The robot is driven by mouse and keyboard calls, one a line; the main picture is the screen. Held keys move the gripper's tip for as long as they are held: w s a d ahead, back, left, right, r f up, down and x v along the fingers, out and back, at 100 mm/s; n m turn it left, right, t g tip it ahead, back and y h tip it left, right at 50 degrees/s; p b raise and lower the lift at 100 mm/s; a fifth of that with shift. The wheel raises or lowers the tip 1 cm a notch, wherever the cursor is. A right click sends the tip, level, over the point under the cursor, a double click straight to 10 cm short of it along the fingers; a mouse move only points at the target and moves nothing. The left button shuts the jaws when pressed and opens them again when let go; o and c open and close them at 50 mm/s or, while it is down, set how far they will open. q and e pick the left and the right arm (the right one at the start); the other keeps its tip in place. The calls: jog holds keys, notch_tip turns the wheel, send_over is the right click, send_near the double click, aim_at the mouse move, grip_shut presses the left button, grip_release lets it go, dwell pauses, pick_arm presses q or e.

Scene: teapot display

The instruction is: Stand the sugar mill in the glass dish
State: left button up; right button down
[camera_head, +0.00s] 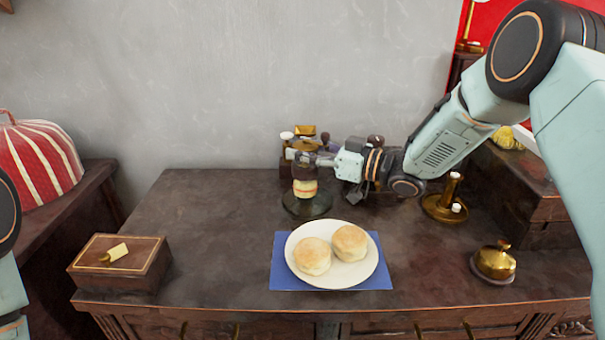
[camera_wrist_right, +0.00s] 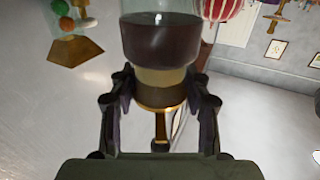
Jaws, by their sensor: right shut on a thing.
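The sugar mill (camera_head: 305,187) is upright, with a dark upper part and a cream and yellow lower part. My right gripper (camera_head: 308,160) comes in from the right and is shut on its upper part. In the right wrist view the mill (camera_wrist_right: 160,45) shows a clear glass section, dark contents and a gold rim, between the fingers of the gripper (camera_wrist_right: 160,100). The glass dish (camera_head: 308,208) is a dark-looking round dish on the table, directly below the mill. I cannot tell whether the mill touches its bottom. My left gripper is out of view.
A white plate (camera_head: 331,280) with two buns lies on a blue mat (camera_head: 283,272) in front of the dish. Brass objects (camera_head: 305,131) stand behind the mill. A brass candlestick (camera_head: 446,204) and bell (camera_head: 494,262) are to the right, a wooden box (camera_head: 120,262) to the left.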

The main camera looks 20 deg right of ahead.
aim_at(303, 165)
jog(key=shift+a+f, duration=0.2)
jog(key=shift+f, duration=0.15)
notch_tip(303, 165, down, 2)
jog(key=shift+f+b, duration=0.1)
jog(key=shift+b, duration=0.5)
jog(key=shift+f, duration=0.3)
jog(key=c, duration=1)
grip_release()
jog(key=shift+f, duration=0.1)
jog(key=o, duration=0.3)
jog(key=shift+o, duration=0.4)
